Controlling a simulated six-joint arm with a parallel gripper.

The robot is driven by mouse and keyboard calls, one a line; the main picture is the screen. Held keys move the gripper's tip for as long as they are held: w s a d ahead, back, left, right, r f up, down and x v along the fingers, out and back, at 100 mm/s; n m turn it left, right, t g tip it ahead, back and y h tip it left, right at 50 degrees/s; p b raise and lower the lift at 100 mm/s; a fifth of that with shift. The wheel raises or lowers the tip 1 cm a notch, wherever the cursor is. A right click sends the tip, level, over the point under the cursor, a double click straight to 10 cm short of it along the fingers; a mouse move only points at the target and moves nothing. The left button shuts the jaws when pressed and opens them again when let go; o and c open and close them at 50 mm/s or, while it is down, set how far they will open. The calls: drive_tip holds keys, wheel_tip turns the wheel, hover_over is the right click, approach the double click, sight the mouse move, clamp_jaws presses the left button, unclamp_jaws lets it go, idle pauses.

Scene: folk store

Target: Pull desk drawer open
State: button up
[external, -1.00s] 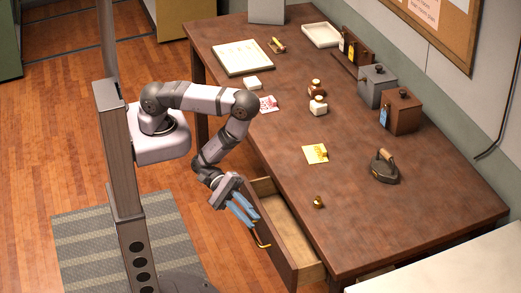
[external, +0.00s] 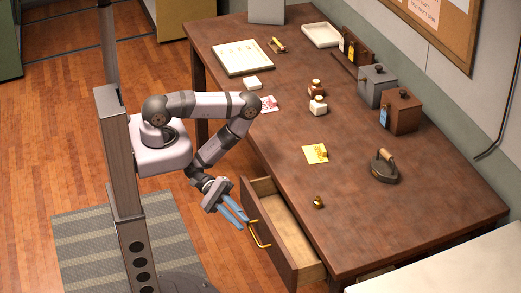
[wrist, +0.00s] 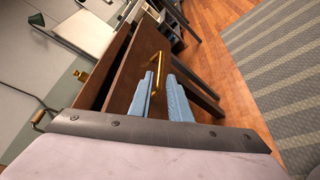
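The desk drawer (external: 279,238) stands pulled out from the front of the brown desk, and its empty pale interior (external: 288,227) shows. Its brass handle (external: 259,237) is on the drawer front and also shows in the wrist view (wrist: 158,72). My gripper (external: 241,222) has blue fingers and is just left of the handle's upper end in the external view, not closed around it. In the wrist view my gripper (wrist: 159,80) is open with a gap between the fingers, and the handle appears beyond and partly between the fingertips.
The desk top (external: 265,155) holds an iron (external: 385,167), a small brass object (external: 318,202), a yellow card (external: 315,154), bottles and boxes. A striped rug (external: 165,240) lies on the floor left of the drawer. Open floor lies in front of the desk.

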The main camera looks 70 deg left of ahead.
sight(252, 233)
drive_tip(key=shift+d, duration=0.1)
drive_tip(key=shift+b+x, duration=0.7)
drive_tip(key=shift+x, duration=2.85)
drive_tip(key=shift+w, duration=0.1)
clamp_jaws()
